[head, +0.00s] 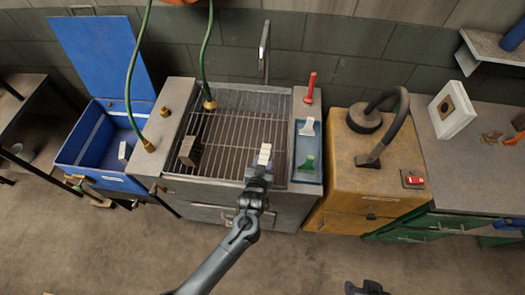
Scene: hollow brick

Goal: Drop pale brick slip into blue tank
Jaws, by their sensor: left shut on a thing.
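My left gripper (262,167) is shut on a pale brick slip (265,152) and holds it over the front part of the metal grate; its exact height above the grate is hard to tell. The blue tank (78,163) stands at the left with its lid (98,55) raised. A pale grey block (124,150) shows inside the tank, near its right side. What looks like my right gripper (368,288) shows only in part at the bottom edge, and its jaws cannot be made out.
A brown-grey brick (188,152) sits on the grate (235,125) at the left. Green hoses (135,75) hang between the tank and the grate. A blue tray (308,150) with scrapers lies right of the grate, beside a yellow cabinet (345,175) with a black hose.

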